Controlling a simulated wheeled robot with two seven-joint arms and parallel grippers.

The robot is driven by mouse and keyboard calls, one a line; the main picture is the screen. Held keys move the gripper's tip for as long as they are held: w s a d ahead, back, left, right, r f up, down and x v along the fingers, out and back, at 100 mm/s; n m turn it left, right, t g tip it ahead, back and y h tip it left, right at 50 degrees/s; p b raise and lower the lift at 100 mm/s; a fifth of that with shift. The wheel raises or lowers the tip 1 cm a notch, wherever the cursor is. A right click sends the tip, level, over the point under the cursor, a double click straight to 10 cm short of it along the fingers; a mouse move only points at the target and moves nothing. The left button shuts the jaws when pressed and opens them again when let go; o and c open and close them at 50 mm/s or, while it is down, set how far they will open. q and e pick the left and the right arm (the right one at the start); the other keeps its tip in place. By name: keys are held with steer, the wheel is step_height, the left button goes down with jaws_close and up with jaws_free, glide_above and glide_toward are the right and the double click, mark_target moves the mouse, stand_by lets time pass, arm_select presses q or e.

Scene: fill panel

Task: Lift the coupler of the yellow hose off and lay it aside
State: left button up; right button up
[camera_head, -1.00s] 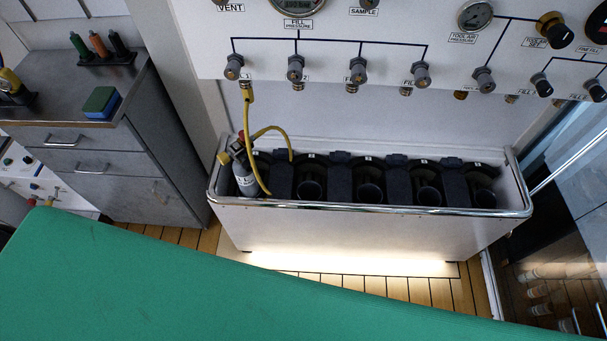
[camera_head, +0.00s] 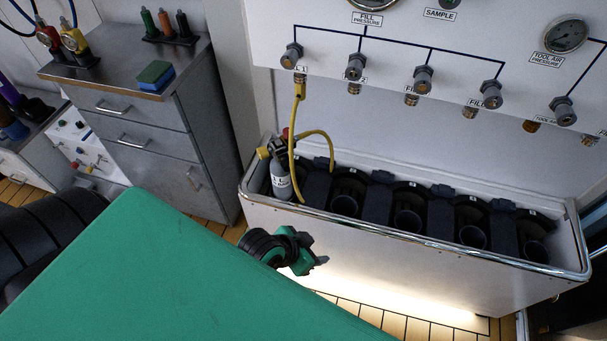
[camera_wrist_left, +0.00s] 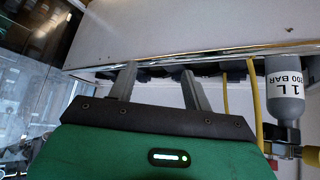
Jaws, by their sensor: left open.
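A yellow hose (camera_head: 292,150) hangs from the first fill port on the panel and loops beside a small grey bottle (camera_head: 281,182) in the trough's left end. Its upper fitting (camera_head: 300,90) is at the port. A yellow and black valve with a red part (camera_head: 277,149) tops the bottle; I cannot tell where the coupler seats there. My left gripper (camera_head: 321,262) is open and empty, in front of the trough and below its rim. In the left wrist view, its fingers (camera_wrist_left: 158,82) are spread, with the hose (camera_wrist_left: 256,105) and bottle (camera_wrist_left: 285,88) to the right. My right gripper is out of view.
The trough (camera_head: 400,240) has a shiny rim and several dark round holders, which look empty. A grey cabinet (camera_head: 140,115) stands at left with a sponge (camera_head: 155,73) on top. The panel (camera_head: 480,60) with knobs and gauges overhangs the trough.

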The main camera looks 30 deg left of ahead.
mark_target(289, 135)
arm_select(q)
steer(key=w+d+r+n+t+h, duration=0.1)
steer(key=w+d+r+t, duration=0.1)
steer(key=w+r+t, duration=0.65)
steer(key=w+d+r+t+h, duration=0.1)
steer(key=w+d+r+t, duration=0.3)
steer(key=r, duration=0.8)
steer(key=w+a+f+n+g+y, duration=0.1)
steer(key=a+f+n+g+y, duration=0.35)
steer(key=a+n+y, duration=0.45)
steer(key=a+f+n+g+y, duration=0.35)
steer(key=a+f+y, duration=0.25)
steer(key=a+y, duration=0.3)
steer(key=shift+n+t+y, duration=0.35)
steer(key=shift+y, duration=0.15)
steer(key=x, duration=1)
steer(key=shift+w, duration=0.5)
steer(key=shift+x, duration=0.8)
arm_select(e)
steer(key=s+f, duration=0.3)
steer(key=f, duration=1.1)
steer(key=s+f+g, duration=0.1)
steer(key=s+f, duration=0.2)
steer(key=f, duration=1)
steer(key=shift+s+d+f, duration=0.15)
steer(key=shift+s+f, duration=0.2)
